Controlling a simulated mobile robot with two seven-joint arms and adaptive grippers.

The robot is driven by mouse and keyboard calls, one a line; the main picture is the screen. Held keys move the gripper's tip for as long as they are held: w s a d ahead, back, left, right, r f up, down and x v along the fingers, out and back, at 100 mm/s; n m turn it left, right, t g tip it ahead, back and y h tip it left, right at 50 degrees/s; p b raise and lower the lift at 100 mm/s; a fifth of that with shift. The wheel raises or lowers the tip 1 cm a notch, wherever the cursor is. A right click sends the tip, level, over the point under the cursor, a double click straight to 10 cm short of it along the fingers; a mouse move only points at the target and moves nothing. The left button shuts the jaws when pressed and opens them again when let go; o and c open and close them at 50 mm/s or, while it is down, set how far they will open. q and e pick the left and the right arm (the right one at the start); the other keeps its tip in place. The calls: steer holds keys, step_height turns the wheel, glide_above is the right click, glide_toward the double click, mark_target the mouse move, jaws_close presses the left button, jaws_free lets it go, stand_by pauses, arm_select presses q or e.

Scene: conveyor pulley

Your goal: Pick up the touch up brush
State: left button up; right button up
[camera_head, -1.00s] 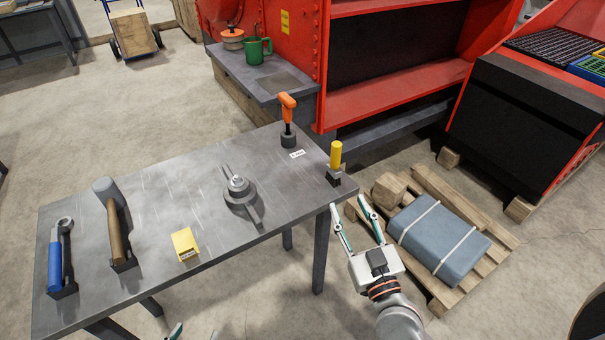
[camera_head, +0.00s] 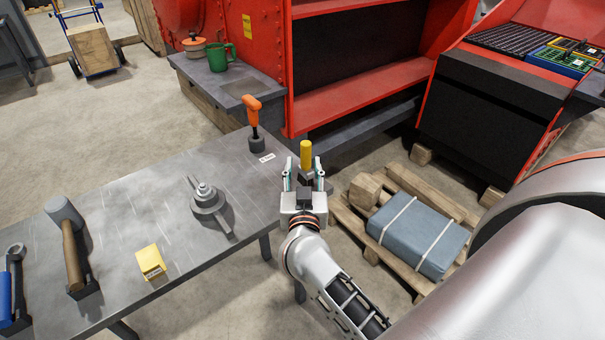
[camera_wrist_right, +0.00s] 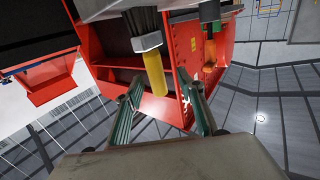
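The touch up brush appears to be the yellow-handled tool (camera_head: 306,155) standing upright in a dark block at the table's right corner. In the right wrist view, its yellow handle (camera_wrist_right: 155,76) shows with a grey collar and dark strands at its other end. My right gripper (camera_head: 304,171) is open and empty, its two fingers showing on either side of the brush in the head view. In the right wrist view, the gripper (camera_wrist_right: 164,100) has its fingers apart, with the handle beyond and between them, not clasped. My left gripper is out of view.
The grey table (camera_head: 125,215) also holds an orange-handled tool (camera_head: 252,115), a metal pulley part (camera_head: 208,200), a yellow box (camera_head: 150,261) and a hammer (camera_head: 70,250). A pallet with a strapped grey block (camera_head: 418,235) lies right of the table. Red machinery (camera_head: 365,90) stands behind.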

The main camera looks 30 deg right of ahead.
mark_target(306, 160)
steer(key=x, duration=0.2)
steer(key=b+x, duration=0.1)
steer(key=x, duration=0.1)
steer(key=shift+d+f, duration=0.25)
steer(key=shift+d, duration=0.15)
steer(key=shift+w+d+r, duration=0.1)
steer(key=shift+w+d, duration=0.05)
steer(key=shift+w, duration=0.1)
steer(key=shift+c, duration=0.3)
jaws_close()
